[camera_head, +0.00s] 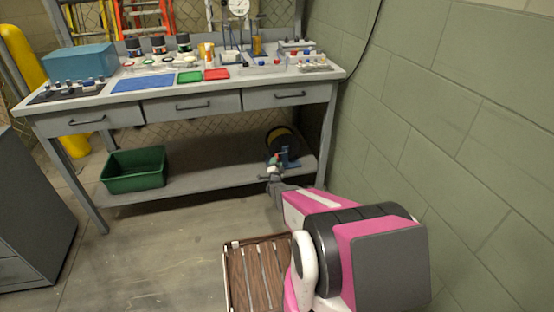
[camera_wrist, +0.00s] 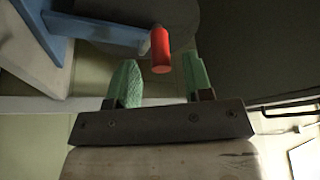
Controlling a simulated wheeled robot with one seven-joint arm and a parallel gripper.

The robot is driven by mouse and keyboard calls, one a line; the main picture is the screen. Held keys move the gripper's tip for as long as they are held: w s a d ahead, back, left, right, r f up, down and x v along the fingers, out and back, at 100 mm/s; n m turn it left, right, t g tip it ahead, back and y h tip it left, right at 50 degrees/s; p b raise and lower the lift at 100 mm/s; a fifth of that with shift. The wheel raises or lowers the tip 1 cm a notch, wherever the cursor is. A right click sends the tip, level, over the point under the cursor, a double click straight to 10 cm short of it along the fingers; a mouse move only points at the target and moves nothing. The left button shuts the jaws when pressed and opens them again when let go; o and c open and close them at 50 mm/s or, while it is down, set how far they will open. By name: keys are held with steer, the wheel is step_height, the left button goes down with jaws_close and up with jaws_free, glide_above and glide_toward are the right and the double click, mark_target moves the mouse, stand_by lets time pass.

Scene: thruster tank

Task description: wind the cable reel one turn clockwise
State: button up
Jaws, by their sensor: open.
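The cable reel (camera_head: 280,136) stands on the lower shelf of the workbench, toward its right end. It has a dark round side, a yellowish winding and a blue stand (camera_head: 291,158). A red crank handle (camera_wrist: 160,48) sticks out toward me. My gripper (camera_head: 274,164) is at the front of the reel. In the wrist view my gripper (camera_wrist: 161,76) is open, its green fingertips apart, with the handle in line with the gap, touching neither finger visibly.
The workbench (camera_head: 190,101) top and drawers hang over the lower shelf (camera_head: 215,179). A green bin (camera_head: 134,170) sits at the shelf's left. The block wall (camera_head: 430,110) is close on the right.

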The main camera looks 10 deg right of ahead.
steer(key=shift+x, duration=1.95)
jaws_close()
steer(key=shift+r+m, duration=0.2)
steer(key=shift+m, duration=0.1)
